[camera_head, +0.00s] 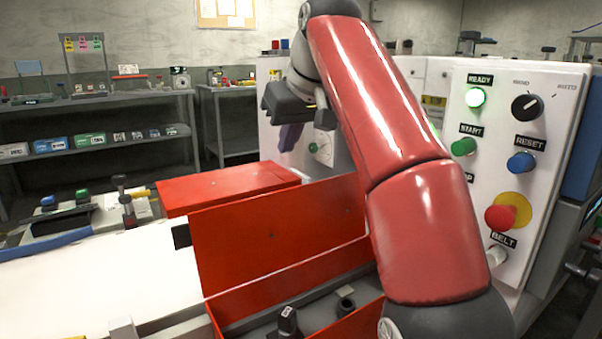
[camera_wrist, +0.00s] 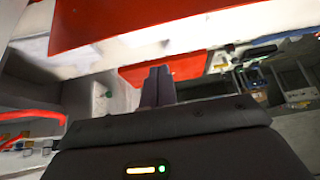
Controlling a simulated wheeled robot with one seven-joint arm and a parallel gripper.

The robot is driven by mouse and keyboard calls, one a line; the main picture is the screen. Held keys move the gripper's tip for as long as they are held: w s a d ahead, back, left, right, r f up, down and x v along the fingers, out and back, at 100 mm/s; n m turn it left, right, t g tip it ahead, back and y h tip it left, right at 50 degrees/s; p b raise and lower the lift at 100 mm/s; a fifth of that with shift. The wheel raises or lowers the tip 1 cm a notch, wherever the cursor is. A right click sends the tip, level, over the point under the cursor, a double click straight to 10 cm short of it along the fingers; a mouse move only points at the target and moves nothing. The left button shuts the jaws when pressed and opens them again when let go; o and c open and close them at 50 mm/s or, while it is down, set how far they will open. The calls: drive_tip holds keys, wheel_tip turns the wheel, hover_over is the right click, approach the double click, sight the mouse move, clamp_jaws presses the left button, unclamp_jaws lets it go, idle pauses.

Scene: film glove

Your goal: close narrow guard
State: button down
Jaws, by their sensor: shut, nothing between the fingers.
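A red guard panel (camera_head: 280,235) stands raised and tilted along the back of an open red housing (camera_head: 345,325). Dark parts show inside the housing. Another red cover (camera_head: 228,187) lies flat behind it to the left. I cannot tell for sure which one is the narrow guard. My gripper (camera_head: 290,138) is up behind and above the raised panel, in front of the grey cabinet, apart from both red pieces. In the wrist view its two fingers (camera_wrist: 158,86) are together and empty. A red surface (camera_wrist: 165,70) shows beyond them, and another fills the top.
A white control panel (camera_head: 515,160) with buttons, a knob and a lit READY lamp (camera_head: 475,97) stands at the right. A white belt surface (camera_head: 100,280) runs at the left. Grey shelves (camera_head: 95,140) with small boxes stand at the back left.

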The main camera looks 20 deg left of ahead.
wheel_tip(320, 180, down, 8)
drive_tip(key=a, duration=0.1)
drive_tip(key=shift+w, duration=0.35)
idle(0.3)
idle(0.4)
